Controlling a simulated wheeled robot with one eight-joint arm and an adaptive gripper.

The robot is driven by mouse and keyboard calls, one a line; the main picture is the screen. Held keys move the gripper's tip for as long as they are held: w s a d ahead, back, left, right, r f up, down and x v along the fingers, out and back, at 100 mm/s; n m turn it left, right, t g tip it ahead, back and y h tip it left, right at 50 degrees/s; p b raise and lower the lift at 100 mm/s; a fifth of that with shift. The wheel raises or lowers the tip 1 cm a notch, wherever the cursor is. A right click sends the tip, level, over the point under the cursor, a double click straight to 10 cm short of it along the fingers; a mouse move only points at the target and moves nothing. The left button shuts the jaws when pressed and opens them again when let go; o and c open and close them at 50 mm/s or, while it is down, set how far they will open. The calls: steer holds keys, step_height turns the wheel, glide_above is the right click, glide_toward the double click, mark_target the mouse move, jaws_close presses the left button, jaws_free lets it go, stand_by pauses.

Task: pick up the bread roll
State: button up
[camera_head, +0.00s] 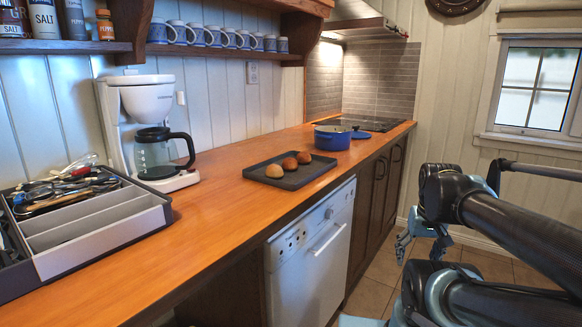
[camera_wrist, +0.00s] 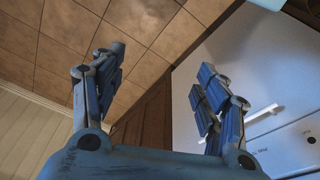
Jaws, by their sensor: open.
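Three bread rolls lie in a row on a dark rectangular tray (camera_head: 312,173) on the wooden counter in the head view. The nearest roll (camera_head: 274,171) is pale tan, the middle roll (camera_head: 289,164) is browner, and the far roll (camera_head: 304,157) is also brown. My gripper (camera_head: 418,240) hangs at the right, off the counter and well away from the rolls. In the wrist view my gripper (camera_wrist: 162,68) has its fingers wide apart with nothing between them. No roll shows in the wrist view.
A blue pot (camera_head: 332,138) stands behind the tray, near the cooktop (camera_head: 370,124). A white coffee maker (camera_head: 146,105) and a utensil tray (camera_head: 98,230) are at the left. A white dishwasher (camera_head: 310,255) is under the counter. The counter between utensil tray and roll tray is clear.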

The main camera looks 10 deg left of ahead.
steer(key=w+a+r, duration=0.6)
steer(key=w+r, duration=0.2)
steer(key=r, duration=0.3)
step_height(320, 180, up, 23)
steer(key=g+y, duration=0.1)
steer(key=g, duration=0.1)
glide_above(291, 160)
steer(key=d, duration=0.1)
steer(key=f, duration=0.8)
steer(key=w+f, duration=0.1)
steer(key=f, duration=0.3)
steer(key=shift+a, duration=0.35)
steer(key=shift+w+a+f, duration=0.1)
steer(key=shift+a+f, duration=0.1)
steer(key=shift+f, duration=1.1)
steer(key=shift+w+a+f, duration=0.1)
steer(key=shift+a+f, duration=0.05)
steer(key=shift+f, duration=1.15)
steer(key=c, duration=0.8)
